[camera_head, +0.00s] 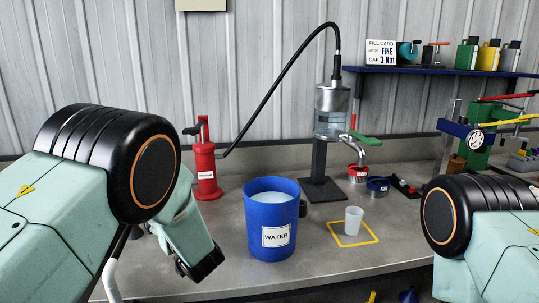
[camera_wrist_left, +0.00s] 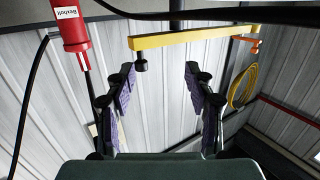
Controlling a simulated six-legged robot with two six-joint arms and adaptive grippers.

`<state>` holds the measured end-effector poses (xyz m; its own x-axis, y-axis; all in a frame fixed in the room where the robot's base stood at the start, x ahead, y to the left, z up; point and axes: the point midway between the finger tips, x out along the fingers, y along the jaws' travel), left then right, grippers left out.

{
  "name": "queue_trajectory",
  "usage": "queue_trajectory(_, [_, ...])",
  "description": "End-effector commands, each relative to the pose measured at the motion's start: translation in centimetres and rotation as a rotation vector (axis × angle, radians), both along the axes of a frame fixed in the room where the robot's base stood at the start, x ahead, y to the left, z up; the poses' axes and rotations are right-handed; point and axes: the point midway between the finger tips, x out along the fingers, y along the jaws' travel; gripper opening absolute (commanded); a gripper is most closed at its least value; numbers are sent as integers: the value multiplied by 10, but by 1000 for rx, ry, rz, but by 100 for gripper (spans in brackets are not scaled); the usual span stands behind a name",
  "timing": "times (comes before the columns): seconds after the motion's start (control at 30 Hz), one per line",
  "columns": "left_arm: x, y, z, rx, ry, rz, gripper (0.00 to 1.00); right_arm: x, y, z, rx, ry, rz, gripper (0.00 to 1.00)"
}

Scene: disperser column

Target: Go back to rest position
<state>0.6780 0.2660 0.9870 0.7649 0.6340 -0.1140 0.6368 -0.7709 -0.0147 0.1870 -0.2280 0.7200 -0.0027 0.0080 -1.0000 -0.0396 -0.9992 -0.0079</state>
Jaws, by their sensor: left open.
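My left arm comes in from the left in the head view, its forearm bent down in front of the bench, left of the blue water bucket (camera_head: 272,225). The fingers of its gripper cannot be made out there. In the left wrist view my left gripper (camera_wrist_left: 162,105) is open, with two dark padded fingers spread apart and nothing between them. Behind them is the corrugated wall. My right arm shows only as a rounded joint and link at the lower right of the head view; its gripper is out of the picture.
The bench (camera_head: 225,240) holds a red pump (camera_head: 205,172), a dispenser column (camera_head: 332,110), a clear cup (camera_head: 353,220) on a yellow square, and a green machine (camera_head: 478,155). A yellow bar (camera_wrist_left: 190,37) and red cylinder (camera_wrist_left: 70,30) show in the wrist view.

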Motion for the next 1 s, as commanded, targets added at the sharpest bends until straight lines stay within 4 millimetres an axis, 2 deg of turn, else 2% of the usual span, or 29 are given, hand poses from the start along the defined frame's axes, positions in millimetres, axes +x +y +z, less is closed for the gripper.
queue_trajectory(0.17, [-35,-3,-72,-34,197,-150,54,0,0,-3,0,0,0,40])
queue_trajectory(0.27, [-72,-6,-122,-73,346,-235,54,0,0,-5,0,0,0,40])
queue_trajectory(0.3, [-90,-7,-142,-92,410,-267,54,0,0,-6,0,0,0,40])
queue_trajectory(0.4, [-139,-11,-186,-145,566,-335,54,0,0,-9,0,0,0,40])
queue_trajectory(0.5, [-194,-15,-222,-203,718,-391,54,0,0,-11,0,0,0,40])
queue_trajectory(0.57, [-229,-18,-241,-241,809,-420,54,0,0,-13,0,0,0,40])
queue_trajectory(0.6, [-254,-20,-251,-266,869,-438,54,0,0,-14,0,0,0,40])
queue_trajectory(0.73, [-335,-28,-276,-355,1060,-492,54,0,0,-18,0,0,0,40])
queue_trajectory(0.8, [-378,-33,-283,-403,1156,-517,54,0,0,-20,0,0,0,40])
queue_trajectory(0.9, [-430,-38,-287,-461,1267,-547,54,0,0,-23,0,0,0,40])
queue_trajectory(1.0, [-467,-41,-289,-507,1338,-554,54,0,0,-26,0,0,0,40])
